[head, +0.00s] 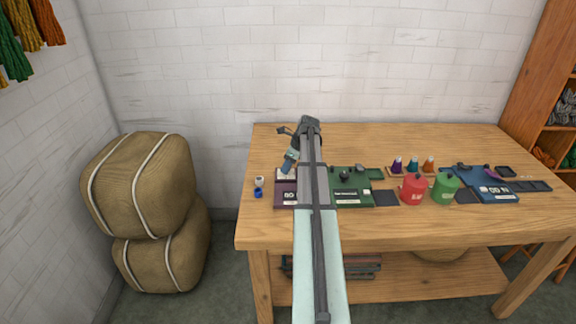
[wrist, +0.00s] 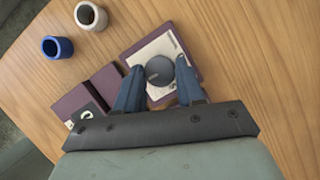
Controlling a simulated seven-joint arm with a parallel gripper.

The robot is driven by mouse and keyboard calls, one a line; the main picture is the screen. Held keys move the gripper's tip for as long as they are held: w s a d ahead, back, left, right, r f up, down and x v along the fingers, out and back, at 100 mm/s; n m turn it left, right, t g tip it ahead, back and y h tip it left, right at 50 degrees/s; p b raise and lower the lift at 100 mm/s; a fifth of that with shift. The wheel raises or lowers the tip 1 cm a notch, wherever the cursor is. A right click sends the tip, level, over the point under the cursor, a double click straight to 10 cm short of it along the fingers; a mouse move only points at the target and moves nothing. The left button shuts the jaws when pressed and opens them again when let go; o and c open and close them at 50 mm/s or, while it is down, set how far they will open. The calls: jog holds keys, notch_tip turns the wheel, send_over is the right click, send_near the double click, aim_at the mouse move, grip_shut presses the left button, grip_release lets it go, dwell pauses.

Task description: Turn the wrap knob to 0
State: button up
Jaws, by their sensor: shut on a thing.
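A round dark grey knob (wrist: 159,70) stands on a white plate (wrist: 146,49) on a purple unit (wrist: 131,54). I take it for the wrap knob, but I cannot read a label. My gripper (wrist: 160,80) has its two blue fingers closed on either side of the knob. In the head view my gripper (head: 290,161) reaches down to the purple unit (head: 284,186) at the left of the table, and my arm hides part of it. Which way the knob points, and the scale marks, are too small or hidden to tell.
A white cup (wrist: 91,16) and a blue cup (wrist: 58,47) stand beside the purple unit. A green unit (head: 351,198), a red canister (head: 413,190), a green canister (head: 445,189) and a blue unit (head: 482,186) stand to the right. The table's back strip (head: 400,135) is clear.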

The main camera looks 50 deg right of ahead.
jog(key=shift+c, duration=1)
jog(key=n, duration=0.2)
jog(key=n+y, duration=0.1)
jog(key=shift+w+d+n+g, duration=0.2)
jog(key=shift+n+g, duration=0.1)
jog(key=shift+n, duration=0.1)
jog(key=n+g, duration=0.1)
jog(key=n, duration=0.1)
jog(key=n+y, duration=0.1)
jog(key=n, duration=0.2)
jog(key=shift+w+d+n+g, duration=0.1)
jog(key=shift+w+n+g, duration=0.05)
jog(key=shift+n+g, duration=0.2)
jog(key=n+g, duration=0.1)
jog(key=n, duration=0.1)
jog(key=n+g, duration=0.1)
jog(key=n, duration=0.1)
jog(key=shift+w+y, duration=0.15)
jog(key=shift+y, duration=0.15)
jog(key=n, duration=0.2)
jog(key=n+g, duration=0.1)
jog(key=n, duration=0.2)
jog(key=shift+w+g, duration=0.1)
jog(key=shift+g, duration=0.15)
jog(key=shift+n, duration=0.25)
